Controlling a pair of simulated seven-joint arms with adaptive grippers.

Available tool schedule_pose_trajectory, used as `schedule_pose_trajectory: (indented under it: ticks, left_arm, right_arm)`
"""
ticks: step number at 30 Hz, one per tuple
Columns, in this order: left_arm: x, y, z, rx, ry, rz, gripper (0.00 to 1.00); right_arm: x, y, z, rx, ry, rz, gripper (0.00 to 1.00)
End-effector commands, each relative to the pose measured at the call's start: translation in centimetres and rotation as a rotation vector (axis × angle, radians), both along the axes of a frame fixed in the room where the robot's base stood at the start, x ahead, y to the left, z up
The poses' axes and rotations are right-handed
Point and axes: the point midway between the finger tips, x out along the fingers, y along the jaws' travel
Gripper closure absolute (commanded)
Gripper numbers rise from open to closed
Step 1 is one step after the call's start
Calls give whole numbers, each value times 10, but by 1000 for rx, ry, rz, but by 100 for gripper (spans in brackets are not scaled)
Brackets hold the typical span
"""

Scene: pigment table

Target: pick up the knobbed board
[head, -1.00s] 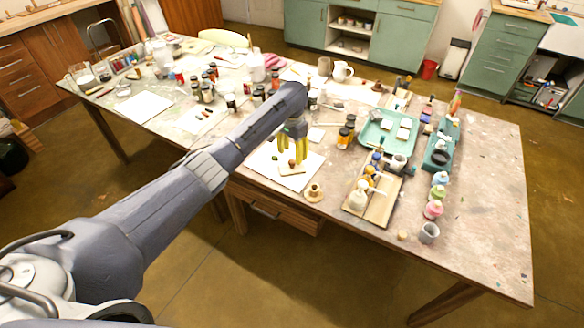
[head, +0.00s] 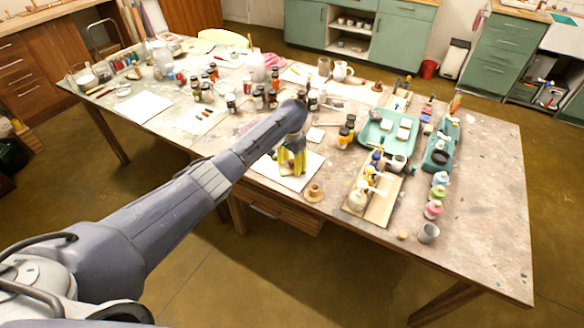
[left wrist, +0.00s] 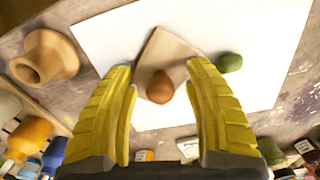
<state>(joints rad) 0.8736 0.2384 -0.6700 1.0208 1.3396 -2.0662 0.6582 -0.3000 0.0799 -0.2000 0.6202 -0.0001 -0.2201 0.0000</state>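The knobbed board (left wrist: 172,52) is a small, thin, tan board with a rounded brown knob (left wrist: 160,88) on top. It lies on a white sheet (left wrist: 262,45) near the table's front edge. My left gripper (head: 291,171) has yellow fingers pointing down over the board. In the left wrist view the fingers stand apart, one on each side of the knob, with a gap visible on both sides. In the head view the fingers hide most of the board. My right gripper is not in view.
A small green object (left wrist: 229,63) lies close to the right finger in the wrist view. A wooden spool-like piece (head: 314,193) stands right of the sheet. A tray with bottles (head: 380,208) is farther right. Several dark jars (head: 265,99) stand behind.

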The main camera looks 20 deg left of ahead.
Motion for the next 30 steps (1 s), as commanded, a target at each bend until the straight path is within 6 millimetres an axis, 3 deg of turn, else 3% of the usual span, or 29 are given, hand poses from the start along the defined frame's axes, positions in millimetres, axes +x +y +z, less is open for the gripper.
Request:
schedule_pose_trajectory:
  ticks: [1, 13, 30]
  left_arm:
    - [0, 0, 0, 0, 0, 0, 55]
    - [0, 0, 0, 0, 0, 0, 100]
    - [0, 0, 2, 0, -1, 0, 100]
  right_arm:
    - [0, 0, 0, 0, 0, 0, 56]
    - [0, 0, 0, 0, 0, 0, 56]
    - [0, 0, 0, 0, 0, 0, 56]
